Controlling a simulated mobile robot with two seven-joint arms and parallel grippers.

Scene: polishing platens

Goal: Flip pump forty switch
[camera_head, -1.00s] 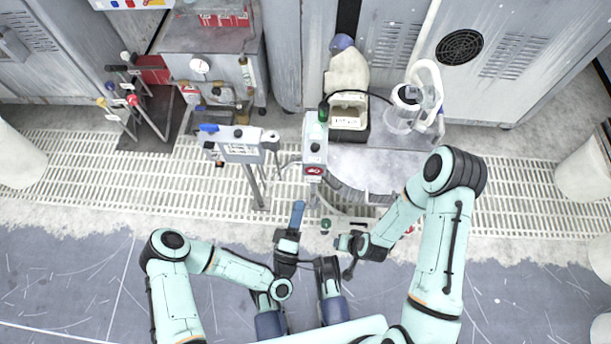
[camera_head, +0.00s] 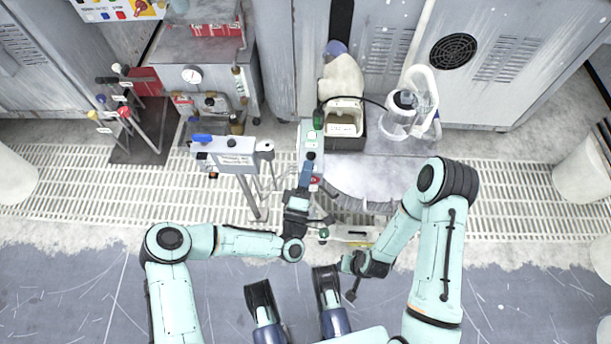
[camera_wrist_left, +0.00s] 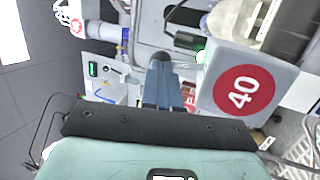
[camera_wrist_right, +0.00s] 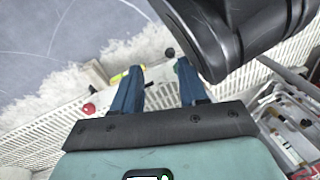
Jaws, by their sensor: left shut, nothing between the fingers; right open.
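The pump forty box (camera_head: 312,134) is a narrow pale box in the middle of the head view, with small dark controls on top. Its red round label marked 40 (camera_wrist_left: 240,88) is large and close in the left wrist view. My left gripper (camera_head: 305,174) is shut and empty, its blue fingertips over the box's near end in the head view. In the left wrist view the fingertips (camera_wrist_left: 161,62) are left of the label; contact cannot be told. The switch cannot be made out clearly. My right gripper (camera_wrist_right: 158,76) is open and empty, low over the floor grating.
A grey panel with a blue handle (camera_head: 236,160) stands on a post to the left. A round metal platen (camera_head: 375,178) and a clear jug (camera_head: 399,118) are to the right. In the left wrist view, a white box with a green-lit switch (camera_wrist_left: 93,69) is at the left.

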